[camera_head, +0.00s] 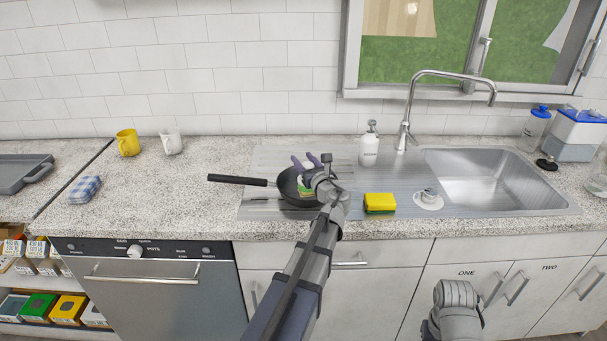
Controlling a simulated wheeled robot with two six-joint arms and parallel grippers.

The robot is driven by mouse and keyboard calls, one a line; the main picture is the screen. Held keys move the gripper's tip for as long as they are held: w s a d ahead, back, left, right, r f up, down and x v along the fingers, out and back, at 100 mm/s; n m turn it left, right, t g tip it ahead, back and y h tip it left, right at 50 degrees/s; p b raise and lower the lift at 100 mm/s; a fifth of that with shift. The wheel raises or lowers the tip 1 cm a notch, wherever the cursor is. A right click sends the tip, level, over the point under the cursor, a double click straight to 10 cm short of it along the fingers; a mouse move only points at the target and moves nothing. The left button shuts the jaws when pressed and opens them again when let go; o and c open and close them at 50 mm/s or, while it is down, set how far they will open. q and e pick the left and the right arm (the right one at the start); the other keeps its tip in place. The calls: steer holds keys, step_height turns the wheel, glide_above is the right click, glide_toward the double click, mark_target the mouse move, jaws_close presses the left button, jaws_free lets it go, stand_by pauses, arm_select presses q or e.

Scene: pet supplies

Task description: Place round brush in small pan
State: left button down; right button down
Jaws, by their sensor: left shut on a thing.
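The small black pan (281,193) sits on the drainboard left of the sink, its handle pointing left. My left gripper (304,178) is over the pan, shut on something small. A green and yellow piece (304,187) shows at the gripper, inside the pan's outline. The wrist hides much of it, so I cannot tell its exact shape or whether it touches the pan. A white round object with a grey knob, possibly the round brush (428,199), stands on the drainboard by the sink's left edge. Only part of my right arm shows at the lower right; its gripper is out of view.
A yellow sponge (379,203) lies between the pan and the white round object. A soap dispenser (369,146) and the faucet (405,130) stand behind. The sink (490,180) is to the right. Two mugs and a folded blue cloth (85,189) are at the left.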

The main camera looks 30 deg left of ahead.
arm_select(q)
step_height(320, 180, down, 4)
steer(key=b, duration=0.3)
steer(key=shift+r, duration=0.2)
steer(key=c, duration=0.8)
jaws_free()
steer(key=shift+f, duration=0.2)
steer(key=o, duration=0.5)
steer(key=shift+r, duration=0.1)
steer(key=shift+c, duration=0.2)
